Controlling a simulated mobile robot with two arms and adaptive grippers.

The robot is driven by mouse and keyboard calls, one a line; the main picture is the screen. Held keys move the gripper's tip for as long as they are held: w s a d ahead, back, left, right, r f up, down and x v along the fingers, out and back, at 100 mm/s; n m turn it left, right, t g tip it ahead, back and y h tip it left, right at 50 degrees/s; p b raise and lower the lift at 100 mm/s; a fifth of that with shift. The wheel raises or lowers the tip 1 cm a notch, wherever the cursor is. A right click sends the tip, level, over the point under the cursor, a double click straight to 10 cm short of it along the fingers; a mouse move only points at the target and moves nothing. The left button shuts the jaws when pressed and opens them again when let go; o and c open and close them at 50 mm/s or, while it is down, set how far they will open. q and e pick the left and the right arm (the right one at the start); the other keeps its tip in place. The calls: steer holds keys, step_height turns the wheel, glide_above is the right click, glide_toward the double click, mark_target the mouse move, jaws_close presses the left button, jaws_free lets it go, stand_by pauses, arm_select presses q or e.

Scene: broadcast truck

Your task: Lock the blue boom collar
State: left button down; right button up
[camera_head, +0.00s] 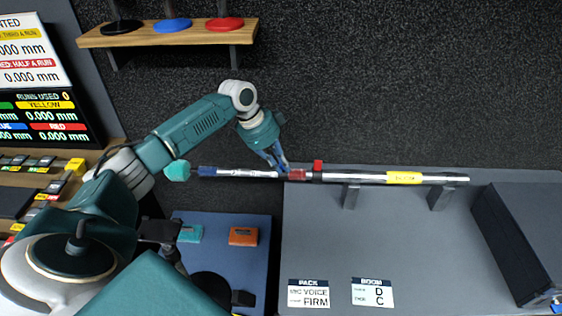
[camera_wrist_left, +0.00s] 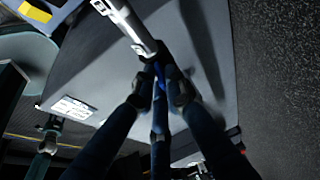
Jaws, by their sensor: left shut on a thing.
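The boom pole (camera_head: 340,177) lies level across the head view, with silver sections, a red collar (camera_head: 297,174) and a yellow band (camera_head: 404,178). A teal tip (camera_head: 177,171) is at its left end, beside a dark blue stretch (camera_head: 207,171). My left gripper (camera_head: 280,170) is at the pole just left of the red collar, shut. In the left wrist view its fingers (camera_wrist_left: 158,84) close around a small blue part at the end of a silver tube (camera_wrist_left: 128,24). This looks like the blue collar, mostly hidden by the fingers. My right gripper is not clearly seen.
The pole lies along the back of a grey bench (camera_head: 400,250) on dark supports (camera_head: 351,196). A black box (camera_head: 515,240) stands at the right. A wooden shelf (camera_head: 170,36) holds black, blue and red discs. Orange (camera_head: 243,236) and teal blocks lie on a blue surface.

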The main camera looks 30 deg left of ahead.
arm_select(q)
steer(key=shift+w+a+r+g+h, duration=0.15)
steer(key=shift+w+g+h, duration=0.15)
steer(key=shift+g+h, duration=0.15)
arm_select(e)
steer(key=shift+w+a+r, duration=0.1)
steer(key=shift+a+r, duration=0.1)
steer(key=shift+r, duration=0.45)
arm_select(q)
steer(key=c, duration=1.8)
jaws_free()
steer(key=shift+o, duration=0.2)
steer(key=v, duration=1.2)
arm_select(e)
steer(key=shift+w+d, duration=0.1)
steer(key=shift+d, duration=0.1)
